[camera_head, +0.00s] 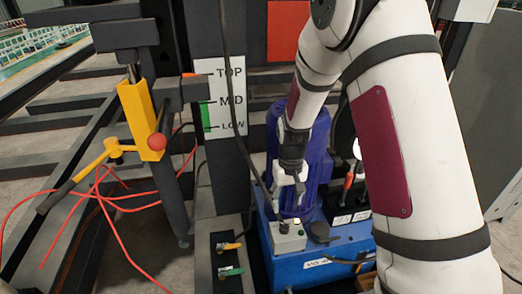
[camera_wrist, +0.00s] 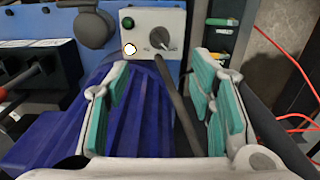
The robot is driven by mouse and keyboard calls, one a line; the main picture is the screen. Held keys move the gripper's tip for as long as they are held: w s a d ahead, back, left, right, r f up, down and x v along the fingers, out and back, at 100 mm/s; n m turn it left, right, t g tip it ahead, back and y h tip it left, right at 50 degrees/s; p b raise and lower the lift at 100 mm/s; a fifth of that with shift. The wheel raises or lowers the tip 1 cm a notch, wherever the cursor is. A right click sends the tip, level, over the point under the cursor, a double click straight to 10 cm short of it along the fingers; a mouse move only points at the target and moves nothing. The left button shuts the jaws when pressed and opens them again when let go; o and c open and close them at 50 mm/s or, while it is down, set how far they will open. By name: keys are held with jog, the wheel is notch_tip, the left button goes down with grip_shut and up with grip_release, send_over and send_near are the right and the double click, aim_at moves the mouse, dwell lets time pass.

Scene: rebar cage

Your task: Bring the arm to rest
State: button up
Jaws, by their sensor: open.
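My arm (camera_head: 415,150) reaches down from the upper right in the head view. My gripper (camera_head: 288,188) is above a small grey control box (camera_head: 290,238). In the wrist view my gripper (camera_wrist: 165,95) has its teal-padded fingers apart, with nothing held between them. The control box (camera_wrist: 180,22) lies beyond the fingertips there, with a rotary knob (camera_wrist: 158,38), a lit white lamp (camera_wrist: 129,49) and a green button (camera_wrist: 127,22). A dark cable (camera_wrist: 178,100) crosses the gap between the fingers; I cannot tell whether it touches them.
A blue motor (camera_head: 320,145) stands close beside my gripper on a blue unit (camera_head: 345,255). A dark post with a TOP/MID/LOW sign (camera_head: 222,98) is to the left. Further left are a yellow lever (camera_head: 140,118), red cables (camera_head: 110,230) and dark beams (camera_head: 60,120).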

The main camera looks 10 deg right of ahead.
jog(key=s+r, duration=0.7)
jog(key=r, duration=0.3)
jog(key=s+r, duration=0.7)
jog(key=r, duration=0.4)
jog(key=s+r+t, duration=0.1)
jog(key=s+r, duration=0.1)
jog(key=s, duration=0.8)
jog(key=s+r+t, duration=0.1)
jog(key=s+r, duration=0.2)
jog(key=s, duration=0.6)
notch_tip(320, 180, up, 14)
jog(key=t+p, duration=0.2)
jog(key=p, duration=1.1)
jog(key=shift+d+r, duration=0.15)
jog(key=shift+r, duration=0.05)
jog(key=shift+s, duration=0.1)
